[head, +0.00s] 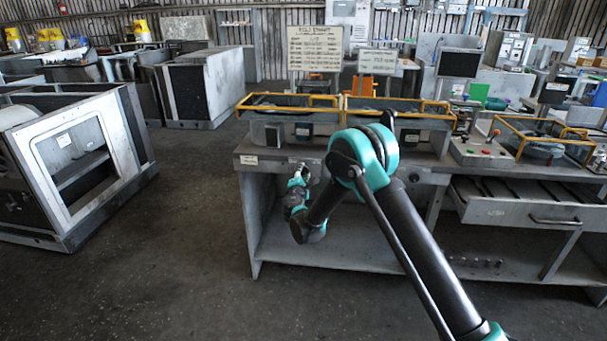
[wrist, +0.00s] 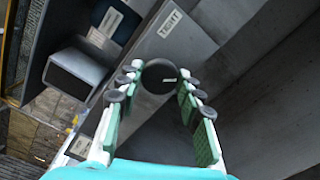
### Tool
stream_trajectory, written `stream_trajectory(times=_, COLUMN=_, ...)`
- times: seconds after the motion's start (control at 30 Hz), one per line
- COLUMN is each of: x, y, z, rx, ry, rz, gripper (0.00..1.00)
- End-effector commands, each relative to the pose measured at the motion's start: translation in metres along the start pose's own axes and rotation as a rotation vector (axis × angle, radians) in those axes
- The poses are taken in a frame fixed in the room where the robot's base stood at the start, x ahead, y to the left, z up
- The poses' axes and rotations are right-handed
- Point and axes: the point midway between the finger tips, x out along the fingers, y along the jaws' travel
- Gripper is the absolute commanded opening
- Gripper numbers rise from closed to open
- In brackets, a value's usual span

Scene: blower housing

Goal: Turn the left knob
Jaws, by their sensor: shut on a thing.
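A dark round knob (wrist: 160,75) with a small white mark on its face shows in the wrist view, on the grey front of the workbench. My gripper (wrist: 158,84) is shut on it, with its green-padded fingers on either side. In the head view my gripper (head: 299,174) is at the front edge of the left half of the workbench (head: 262,177). The knob cannot be made out there behind my gripper and arm.
A white label (wrist: 170,22) lies near the knob in the wrist view. A grey box (wrist: 75,72) stands to the left. Yellow-railed frames (head: 290,96) sit on the bench top, with an open drawer (head: 525,212) at right. The floor at left front is clear.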

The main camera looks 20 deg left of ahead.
Motion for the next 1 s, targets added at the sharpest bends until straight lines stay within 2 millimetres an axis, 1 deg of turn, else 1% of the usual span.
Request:
stream_trajectory(times=0.07, x=-0.001, y=0.000, z=-0.002, rx=0.002, ry=0.002, rz=0.000, gripper=0.07)
stream_trajectory(times=0.1, x=-0.001, y=0.000, z=-0.002, rx=0.002, ry=0.003, rz=0.000, gripper=0.38)
stream_trajectory(times=0.2, x=-0.001, y=0.000, z=-0.002, rx=0.002, ry=0.002, rz=0.000, gripper=0.51)
stream_trajectory(times=0.27, x=-0.001, y=0.000, z=-0.001, rx=0.002, ry=0.002, rz=0.000, gripper=0.57)
stream_trajectory(times=0.53, x=-0.001, y=0.000, z=-0.001, rx=0.001, ry=0.001, rz=0.000, gripper=0.57)
stream_trajectory(times=0.67, x=-0.008, y=0.000, z=-0.001, rx=0.001, ry=0.002, rz=0.001, gripper=0.57)
stream_trajectory(times=0.77, x=-0.023, y=0.000, z=-0.001, rx=0.001, ry=0.002, rz=0.001, gripper=0.57)
stream_trajectory(times=1.0, x=-0.072, y=0.001, z=-0.001, rx=0.001, ry=0.003, rz=0.001, gripper=0.57)
